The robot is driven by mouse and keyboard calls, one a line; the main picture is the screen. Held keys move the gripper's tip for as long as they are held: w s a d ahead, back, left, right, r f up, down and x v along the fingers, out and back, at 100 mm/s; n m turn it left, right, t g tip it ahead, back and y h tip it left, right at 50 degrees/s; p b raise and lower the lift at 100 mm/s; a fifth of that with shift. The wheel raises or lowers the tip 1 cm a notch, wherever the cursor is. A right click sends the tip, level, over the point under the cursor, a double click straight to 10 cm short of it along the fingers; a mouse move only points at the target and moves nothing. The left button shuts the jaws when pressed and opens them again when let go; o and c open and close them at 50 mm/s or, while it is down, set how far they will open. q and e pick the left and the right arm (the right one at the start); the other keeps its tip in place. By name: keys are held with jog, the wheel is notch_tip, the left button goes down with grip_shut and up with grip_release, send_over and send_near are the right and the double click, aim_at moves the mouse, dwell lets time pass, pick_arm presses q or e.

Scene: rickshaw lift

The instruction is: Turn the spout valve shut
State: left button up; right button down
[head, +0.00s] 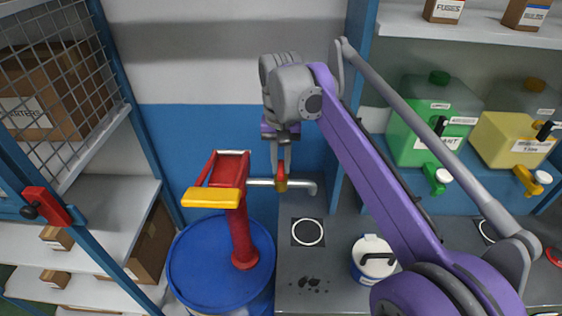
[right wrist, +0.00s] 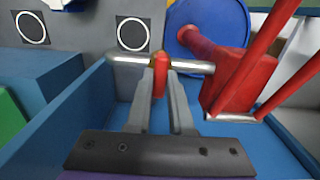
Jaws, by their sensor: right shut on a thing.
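The red hand pump (head: 236,210) with a yellow grip stands on the blue drum. Its metal spout (head: 262,182) runs right from the pump and ends in a downturned tip. The spout valve (head: 281,185) sits midway on the spout, with a small red handle that also shows in the right wrist view (right wrist: 159,76). The handle stands across the pipe. My right gripper (head: 281,168) comes from above and is shut on the handle; in the right wrist view its fingers (right wrist: 160,80) flank it. My left gripper is not in view.
The blue drum (head: 192,268) stands left of a grey bench with ringed black squares (head: 308,232). A white and blue can (head: 372,258) stands on the bench. Green (head: 428,120) and yellow (head: 510,138) jugs stand on the right. A shelf rack (head: 110,195) is on the left.

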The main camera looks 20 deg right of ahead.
aim_at(281, 168)
dwell(0.5)
jog(key=c, duration=0.8)
grip_release()
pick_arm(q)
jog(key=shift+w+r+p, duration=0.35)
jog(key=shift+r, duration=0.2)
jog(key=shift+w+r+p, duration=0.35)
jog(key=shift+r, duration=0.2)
pick_arm(e)
notch_tip(281, 168, up, 11)
jog(key=shift+f, duration=0.1)
jog(key=shift+f, duration=0.1)
jog(key=s+a+f+n+t, duration=0.1)
jog(key=s+f+t, duration=0.1)
jog(key=s+f, duration=0.3)
jog(key=s+a+f+n+t, duration=0.1)
jog(key=s+f, duration=0.5)
jog(key=f, duration=0.7)
jog(key=s+a+f+n+t, duration=0.2)
jog(key=s+f, duration=0.3)
jog(key=f, duration=0.4)
jog(key=shift+s+f+n+t, duration=0.3)
jog(key=shift+n+t, duration=0.2)
jog(key=shift+t, duration=0.1)
